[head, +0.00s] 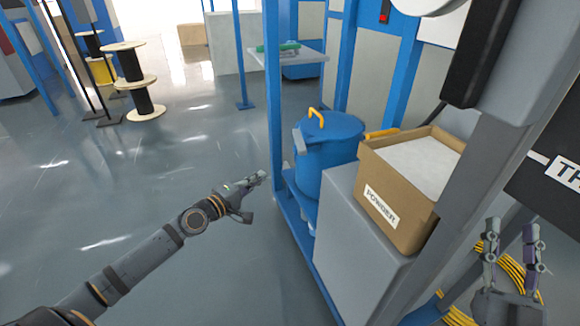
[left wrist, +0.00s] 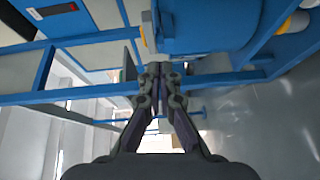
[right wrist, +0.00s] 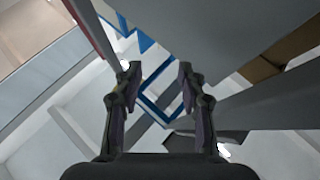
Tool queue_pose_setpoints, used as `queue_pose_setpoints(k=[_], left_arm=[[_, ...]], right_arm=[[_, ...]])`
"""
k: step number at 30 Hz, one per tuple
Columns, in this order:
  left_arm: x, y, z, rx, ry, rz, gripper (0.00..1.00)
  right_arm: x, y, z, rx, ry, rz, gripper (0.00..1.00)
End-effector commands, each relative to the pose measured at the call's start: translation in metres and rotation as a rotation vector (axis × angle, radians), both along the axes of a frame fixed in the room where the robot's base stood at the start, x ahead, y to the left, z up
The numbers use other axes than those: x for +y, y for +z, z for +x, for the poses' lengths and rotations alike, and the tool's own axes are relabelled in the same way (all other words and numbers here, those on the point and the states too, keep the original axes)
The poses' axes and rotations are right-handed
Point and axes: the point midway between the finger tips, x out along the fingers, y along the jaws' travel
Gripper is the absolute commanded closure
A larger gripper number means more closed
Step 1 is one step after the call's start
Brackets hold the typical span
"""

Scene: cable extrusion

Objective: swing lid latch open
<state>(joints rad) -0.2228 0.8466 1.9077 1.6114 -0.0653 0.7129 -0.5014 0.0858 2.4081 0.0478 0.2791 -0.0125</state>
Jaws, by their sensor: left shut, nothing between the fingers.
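A blue drum with a blue lid (head: 330,126) stands in a blue frame, with a yellow handle (head: 317,113) on top. A grey latch (head: 300,141) sits at the lid's left rim. My left gripper (head: 262,176) is shut and empty, to the left of the drum and lower than the latch. In the left wrist view the closed fingertips (left wrist: 159,68) point toward the blue drum (left wrist: 210,25) and a grey part at its edge; I cannot tell whether they touch. My right gripper (head: 512,224) is open and empty at the lower right; it also shows in the right wrist view (right wrist: 158,70).
A cardboard box of white powder (head: 412,180) sits on a grey block (head: 350,232) right of the drum. Blue frame posts (head: 273,90) stand close to my left gripper. Yellow cable (head: 505,270) lies near my right gripper.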

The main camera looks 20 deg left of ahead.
Motion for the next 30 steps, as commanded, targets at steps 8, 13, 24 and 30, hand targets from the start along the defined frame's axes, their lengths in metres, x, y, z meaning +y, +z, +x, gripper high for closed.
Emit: queue_pose_setpoints(k=[8,13,24,30], left_arm=[[0.012,0.014,0.007,-0.023,0.034,-0.079,1.0],[0.011,0.015,0.013,-0.025,0.037,-0.078,1.0],[0.004,0.016,0.038,-0.027,0.036,-0.081,1.0],[-0.01,0.014,0.082,-0.025,0.033,-0.082,1.0]], right_arm=[[0.0,0.016,-0.012,-0.081,0.003,0.004,0.6],[0.0,-0.004,-0.002,0.017,0.001,0.007,0.6],[-0.002,-0.082,0.019,0.354,-0.003,0.015,0.6],[-0.002,-0.082,0.02,0.347,-0.002,0.014,0.6]])
